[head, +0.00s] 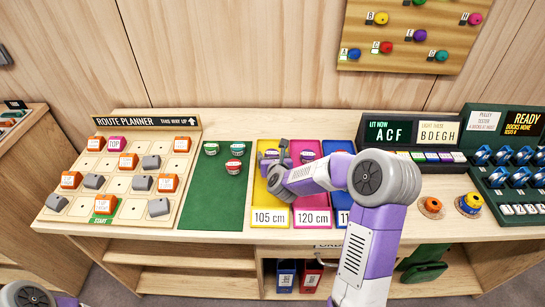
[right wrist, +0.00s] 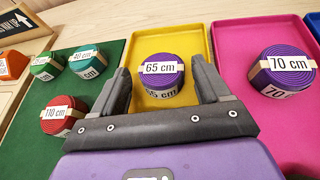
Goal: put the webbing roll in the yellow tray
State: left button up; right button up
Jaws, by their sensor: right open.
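The yellow tray (head: 261,194), labelled 105 cm, lies on the counter between the green mat and the pink tray. In the right wrist view a purple webbing roll marked 65 cm (right wrist: 161,80) sits in the yellow tray (right wrist: 140,48). My right gripper (head: 275,155) is low over this tray, and the arm partly covers it in the head view. Its open fingers (right wrist: 160,70) appear on either side of the 65 cm roll; I cannot tell whether they touch it. A red roll marked 110 cm (right wrist: 64,116) lies on the green mat. My left gripper is out of view.
The green mat (head: 212,205) also holds a green roll (head: 211,149) and a teal roll (head: 238,149). The pink tray (head: 313,195) holds a purple 70 cm roll (right wrist: 281,70). A blue tray (head: 338,147) is further right. The route planner board (head: 120,185) stands left.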

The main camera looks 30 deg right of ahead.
jog(key=shift+r, duration=0.15)
jog(key=p+v, duration=0.1)
jog(key=v, duration=0.9)
jog(key=shift+s+a+r+p, duration=0.1)
jog(key=shift+s+r+p, duration=0.05)
jog(key=shift+s+p, duration=0.15)
jog(key=shift+s+a+r, duration=0.2)
jog(key=shift+s+a, duration=0.05)
jog(key=shift+s, duration=0.35)
